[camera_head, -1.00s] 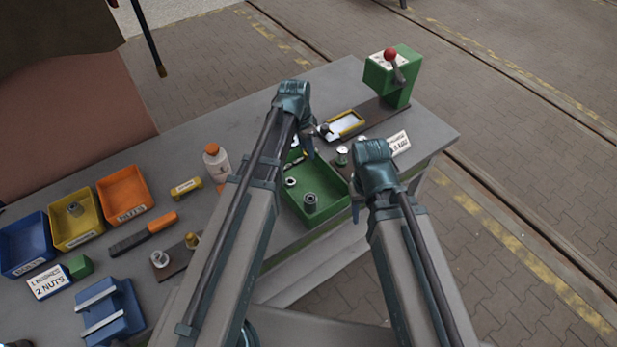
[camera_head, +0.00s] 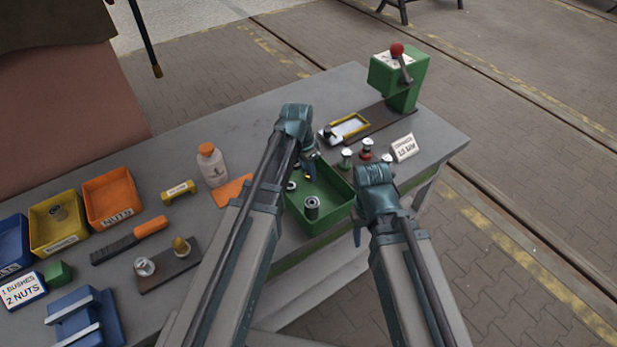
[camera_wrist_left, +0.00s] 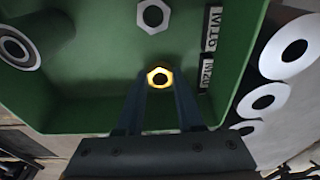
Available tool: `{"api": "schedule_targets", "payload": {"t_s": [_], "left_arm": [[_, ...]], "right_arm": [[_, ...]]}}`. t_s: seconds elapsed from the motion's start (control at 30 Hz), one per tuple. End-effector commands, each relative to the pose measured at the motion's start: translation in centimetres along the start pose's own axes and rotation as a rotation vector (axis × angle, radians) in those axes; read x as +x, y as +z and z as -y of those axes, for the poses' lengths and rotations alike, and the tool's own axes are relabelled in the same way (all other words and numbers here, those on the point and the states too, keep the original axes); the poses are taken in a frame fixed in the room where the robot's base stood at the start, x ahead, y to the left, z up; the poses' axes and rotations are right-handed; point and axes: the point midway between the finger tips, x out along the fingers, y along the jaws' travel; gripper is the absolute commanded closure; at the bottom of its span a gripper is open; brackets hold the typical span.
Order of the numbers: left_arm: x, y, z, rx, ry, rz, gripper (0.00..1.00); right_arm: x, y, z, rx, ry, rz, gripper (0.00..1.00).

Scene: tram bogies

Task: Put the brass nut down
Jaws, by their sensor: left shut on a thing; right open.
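The brass nut (camera_wrist_left: 160,77) is a yellow hexagonal ring between the fingertips of my left gripper (camera_wrist_left: 160,88) in the left wrist view. My left gripper (camera_head: 309,174) is shut on it, over the far part of the green tray (camera_head: 337,218). I cannot tell whether the nut touches the tray floor. A steel nut (camera_wrist_left: 154,15) and a steel bush (camera_wrist_left: 15,48) lie in the tray; the bush also shows in the head view (camera_head: 312,207). My right gripper (camera_head: 357,230) is open and empty at the tray's right side.
Blue, yellow (camera_head: 57,228) and orange (camera_head: 113,198) bins stand at the left. A white bottle (camera_head: 212,165) stands left of my left arm. A green lever device (camera_head: 397,80) stands at the back right. Small parts and a sign (camera_head: 404,147) stand right of the tray.

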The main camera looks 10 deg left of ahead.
Motion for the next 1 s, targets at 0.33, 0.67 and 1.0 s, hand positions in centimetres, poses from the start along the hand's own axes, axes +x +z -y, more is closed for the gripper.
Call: {"api": "schedule_targets", "payload": {"t_s": [0.33, 0.67, 1.0], "left_arm": [[0.47, 0.07, 0.0, 0.0, 0.0, 0.0, 1.0], [0.63, 0.1, 0.0, 0.0, 0.0, 0.0, 0.34], [0.35, 0.05, 0.0, 0.0, 0.0, 0.0, 0.34]], "right_arm": [[0.47, -0.03, 0.05, 0.0, 0.0, 0.0, 0.5], [0.64, -0.04, 0.06, 0.0, 0.0, 0.0, 0.5], [0.35, -0.02, 0.03, 0.0, 0.0, 0.0, 0.5]]}}
